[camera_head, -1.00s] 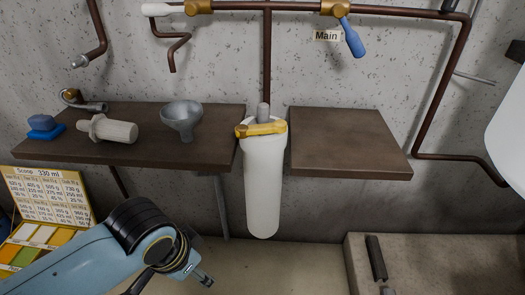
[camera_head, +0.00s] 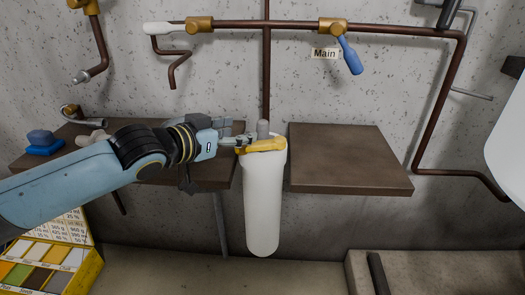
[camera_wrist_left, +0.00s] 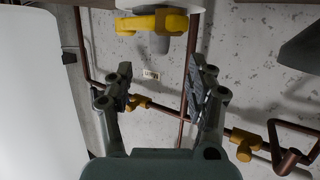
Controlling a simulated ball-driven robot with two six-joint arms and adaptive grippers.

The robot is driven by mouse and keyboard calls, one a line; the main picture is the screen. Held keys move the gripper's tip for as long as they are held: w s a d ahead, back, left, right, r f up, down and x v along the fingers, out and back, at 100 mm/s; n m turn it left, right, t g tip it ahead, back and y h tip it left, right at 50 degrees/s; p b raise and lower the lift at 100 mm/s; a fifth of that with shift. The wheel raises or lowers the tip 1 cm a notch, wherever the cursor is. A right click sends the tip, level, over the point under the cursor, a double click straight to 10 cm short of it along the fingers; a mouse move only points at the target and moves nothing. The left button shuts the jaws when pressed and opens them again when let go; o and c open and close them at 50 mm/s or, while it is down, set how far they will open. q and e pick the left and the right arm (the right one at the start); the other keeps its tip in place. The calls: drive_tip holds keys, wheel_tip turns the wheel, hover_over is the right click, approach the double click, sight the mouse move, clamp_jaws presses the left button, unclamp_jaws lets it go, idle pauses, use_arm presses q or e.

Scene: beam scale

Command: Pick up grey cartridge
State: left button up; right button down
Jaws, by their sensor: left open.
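The grey cartridge (camera_head: 263,128) sticks up from the top of the white filter housing (camera_head: 263,205), which hangs between the two shelves. A yellow collar (camera_head: 265,145) with a handle-like end surrounds the housing's top. My left gripper (camera_head: 240,141) is just left of the collar and cartridge. In the left wrist view, my left gripper (camera_wrist_left: 164,80) has its fingers wide apart with nothing between them. That view is upside down; the grey cartridge (camera_wrist_left: 159,43) shows beyond the fingertips, below the yellow collar (camera_wrist_left: 150,23). My right gripper is out of view.
My left arm crosses the left shelf (camera_head: 215,180) and hides most things on it. A blue object (camera_head: 42,142) stands at its left end. The right shelf (camera_head: 350,160) is bare. Pipes with a blue-handled valve (camera_head: 350,55) run above. A yellow box (camera_head: 50,265) sits lower left.

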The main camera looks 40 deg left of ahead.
sight(259, 128)
use_arm(q)
drive_tip(key=b+x, duration=0.1)
drive_tip(key=x, duration=0.3)
drive_tip(key=shift+w+f, duration=0.15)
drive_tip(key=shift+w, duration=0.05)
drive_tip(key=shift+b+x, duration=0.95)
drive_tip(key=shift+x, duration=1.85)
drive_tip(key=shift+c, duration=0.4)
clamp_jaws()
